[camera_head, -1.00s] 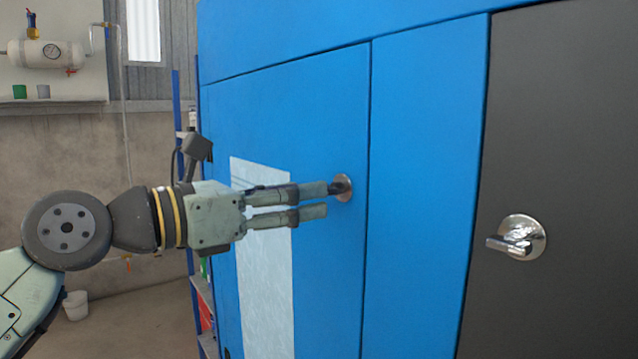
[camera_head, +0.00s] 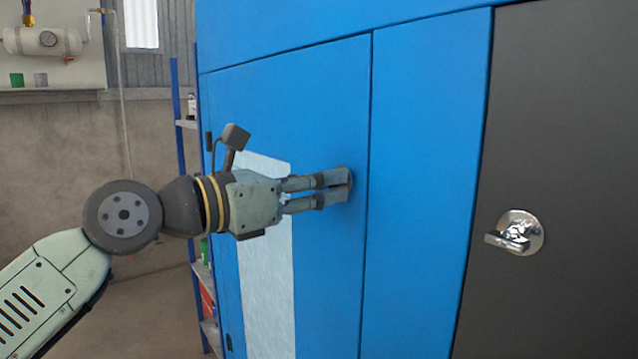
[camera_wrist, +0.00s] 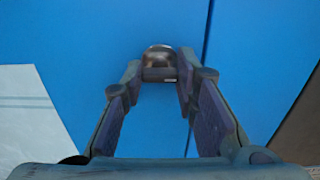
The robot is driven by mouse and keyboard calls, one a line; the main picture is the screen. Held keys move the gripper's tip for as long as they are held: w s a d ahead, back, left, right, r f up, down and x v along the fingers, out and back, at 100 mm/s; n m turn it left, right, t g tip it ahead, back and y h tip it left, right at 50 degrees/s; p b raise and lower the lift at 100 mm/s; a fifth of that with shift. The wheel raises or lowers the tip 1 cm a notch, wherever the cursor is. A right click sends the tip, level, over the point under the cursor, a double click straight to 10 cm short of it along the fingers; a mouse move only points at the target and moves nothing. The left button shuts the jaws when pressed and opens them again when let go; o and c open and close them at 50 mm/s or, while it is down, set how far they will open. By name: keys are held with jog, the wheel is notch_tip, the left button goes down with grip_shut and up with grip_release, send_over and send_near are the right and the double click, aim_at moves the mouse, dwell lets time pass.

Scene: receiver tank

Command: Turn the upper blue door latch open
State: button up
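The upper blue door latch is a round metal disc with a small handle on the blue door (camera_head: 320,100), beside the vertical seam. In the head view only a sliver of its disc shows behind my fingertips. In the wrist view the latch (camera_wrist: 159,57) shows at top centre, between and just beyond my fingertips. My gripper (camera_head: 342,186) points at the door with its fingertips at the latch. In the wrist view its fingers (camera_wrist: 159,82) stand apart, one on each side of the handle. I cannot tell whether they touch it.
Another metal latch (camera_head: 514,232) sits on the dark panel (camera_head: 570,150) to the right. A pale sheet (camera_head: 265,270) is on the blue door behind my gripper. A shelf rack (camera_head: 178,123) stands left of the cabinet. The floor at lower left is open.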

grip_shut()
jog(key=shift+n+b, duration=1.05)
jog(key=shift+n, duration=7.95)
jog(key=o, duration=0.6)
grip_release()
